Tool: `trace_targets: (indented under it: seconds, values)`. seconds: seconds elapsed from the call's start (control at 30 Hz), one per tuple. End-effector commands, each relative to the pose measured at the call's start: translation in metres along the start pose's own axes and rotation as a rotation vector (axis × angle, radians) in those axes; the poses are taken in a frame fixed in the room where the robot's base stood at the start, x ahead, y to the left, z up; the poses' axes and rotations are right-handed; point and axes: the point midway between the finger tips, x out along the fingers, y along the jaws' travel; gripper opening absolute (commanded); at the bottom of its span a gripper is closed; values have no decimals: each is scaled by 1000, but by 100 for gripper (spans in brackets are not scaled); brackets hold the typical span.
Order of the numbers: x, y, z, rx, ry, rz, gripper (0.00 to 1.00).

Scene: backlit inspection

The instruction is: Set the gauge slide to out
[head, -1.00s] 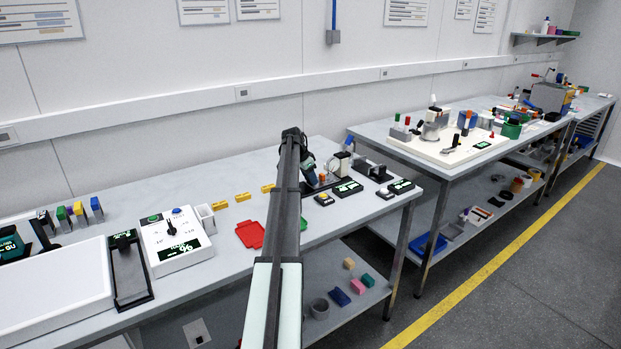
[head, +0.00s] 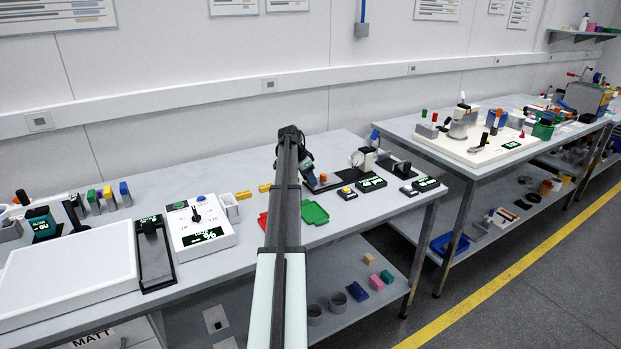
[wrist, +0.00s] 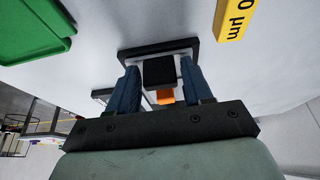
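A gauge station (head: 357,158) with a round dial, a dark base and an orange part (head: 323,178) stands on the near bench, just right of my gripper in the head view. My gripper (head: 301,160) is low over the left end of that station, partly hidden behind my own arm. In the wrist view my gripper (wrist: 161,85) has its two blue fingers either side of a black block (wrist: 159,72), apparently the slide's handle, on a dark-framed base (wrist: 160,47). Slim gaps show beside the block. An orange part (wrist: 165,97) shows below it. Whether the fingers touch is unclear.
A green tray (wrist: 30,30) and a yellow block (wrist: 237,18) lie near the fingers in the wrist view. A red tray (head: 263,222) is partly behind my arm. Black display boxes (head: 370,184) stand right of the gauge. A white dial box (head: 200,225) stands left.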

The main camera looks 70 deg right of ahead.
Motion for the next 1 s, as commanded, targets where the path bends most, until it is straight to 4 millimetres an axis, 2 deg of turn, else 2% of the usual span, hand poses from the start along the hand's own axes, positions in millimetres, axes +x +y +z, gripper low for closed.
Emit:
trace_targets:
  seconds: [0.03, 0.13, 0.47, 0.67, 1.0]
  values:
    - [0, 0, -1, 0, 1, 0, 55]
    - [1, 0, -1, 1, 1, 0, 64]
    - [-4, 0, -2, 1, 3, 0, 64]
    - [-30, 0, -2, 1, 3, -1, 64]
    - [-96, 0, -2, 1, 3, -1, 64]
